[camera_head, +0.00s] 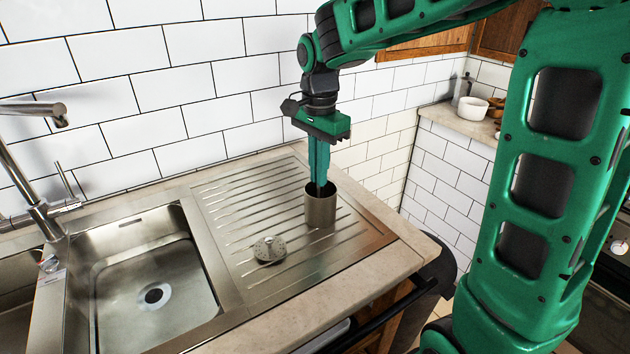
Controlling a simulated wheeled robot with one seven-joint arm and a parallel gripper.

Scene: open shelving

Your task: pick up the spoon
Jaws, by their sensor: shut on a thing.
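A metal cup (320,209) stands upright on the ribbed drainboard, right of the sink. My gripper (320,184) points straight down at the cup's mouth, with its fingertips at or just inside the rim. It is shut on a thin thing at the cup's opening, which I take to be the spoon. The fingers and the cup wall hide nearly all of the spoon, so I cannot tell its shape or how deep it sits.
A small perforated metal piece (269,249) lies on the drainboard (240,200) left of the cup. The sink basin (155,270) and faucet (35,160) are at left. A tiled wall stands close behind. A white bowl (473,109) sits on a far counter.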

